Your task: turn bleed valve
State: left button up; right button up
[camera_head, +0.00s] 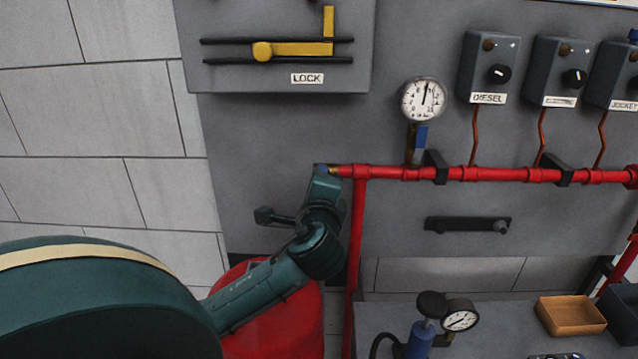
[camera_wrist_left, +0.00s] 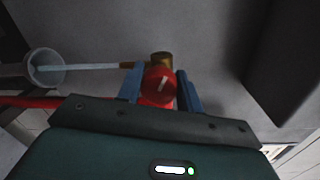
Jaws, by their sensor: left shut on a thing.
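My left gripper (camera_head: 326,172) is at the left end of the red pipe, against a small brass fitting. In the left wrist view its two blue fingers (camera_wrist_left: 161,90) are shut on the bleed valve's red round knob (camera_wrist_left: 160,84), one on each side. The knob has a white mark, tilted slightly from upright. The brass valve body (camera_wrist_left: 162,59) shows behind it. A pale blue-white streak (camera_wrist_left: 90,67) runs from the brass spout to a round grey cup (camera_wrist_left: 45,68). In the head view my gripper hides the knob. My right gripper is not in view.
The red pipe (camera_head: 490,174) runs right along the grey panel, with a gauge (camera_head: 424,99) and blue handle (camera_head: 421,137) above it. A lock bar panel (camera_head: 275,75) is above my arm. Below are a red drum (camera_head: 275,325), a wooden tray (camera_head: 570,316) and a gauge pump (camera_head: 421,335).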

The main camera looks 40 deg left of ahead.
pick_arm(q)
jog(key=shift+f+n, duration=0.2)
jog(key=shift+n, duration=1.6)
jog(key=shift+h, duration=0.3)
jog(key=o, duration=1)
jog(key=shift+r, duration=0.1)
jog(key=p+v, duration=0.4)
jog(key=v, duration=0.9)
jog(key=shift+s+d, duration=0.1)
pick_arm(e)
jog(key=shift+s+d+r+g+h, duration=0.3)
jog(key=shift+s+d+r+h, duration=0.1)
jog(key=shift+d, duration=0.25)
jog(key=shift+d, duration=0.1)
